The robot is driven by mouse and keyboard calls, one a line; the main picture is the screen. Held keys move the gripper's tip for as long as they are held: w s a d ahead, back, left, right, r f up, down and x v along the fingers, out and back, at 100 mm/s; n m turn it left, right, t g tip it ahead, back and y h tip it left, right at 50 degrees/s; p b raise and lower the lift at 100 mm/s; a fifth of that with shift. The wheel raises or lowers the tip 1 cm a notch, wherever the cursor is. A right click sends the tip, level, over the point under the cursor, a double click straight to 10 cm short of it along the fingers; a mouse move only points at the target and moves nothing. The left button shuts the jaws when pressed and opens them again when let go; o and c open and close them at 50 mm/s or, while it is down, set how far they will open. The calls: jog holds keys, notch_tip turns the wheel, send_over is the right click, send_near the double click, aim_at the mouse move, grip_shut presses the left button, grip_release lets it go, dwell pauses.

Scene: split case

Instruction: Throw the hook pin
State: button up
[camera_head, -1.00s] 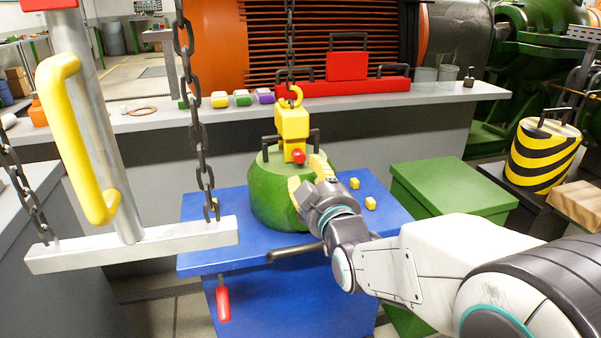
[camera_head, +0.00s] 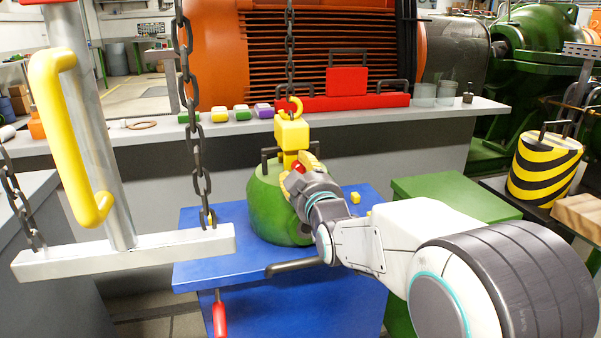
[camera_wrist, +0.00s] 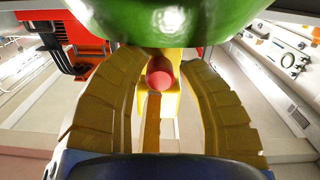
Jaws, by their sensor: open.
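The hook pin (camera_wrist: 160,74) is a red round knob on the yellow hook block (camera_head: 292,133), which hangs from a chain above a green rounded load (camera_head: 272,212). In the wrist view the pin's red end lies between the yellow fingers of my gripper (camera_wrist: 160,90), with a gap on both sides. My gripper (camera_head: 302,168) is open at the right front of the block in the head view. There its fingers partly cover the pin. The wrist view shows the green load (camera_wrist: 170,18) along its top edge.
The green load stands on a blue table (camera_head: 225,262) with a dark handle (camera_head: 293,267) at its front. A white bar (camera_head: 125,252) hangs on chains at left. A green box (camera_head: 455,200) and a yellow-black striped weight (camera_head: 545,168) stand at right.

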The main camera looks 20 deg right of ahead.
grip_shut()
dwell(0.4)
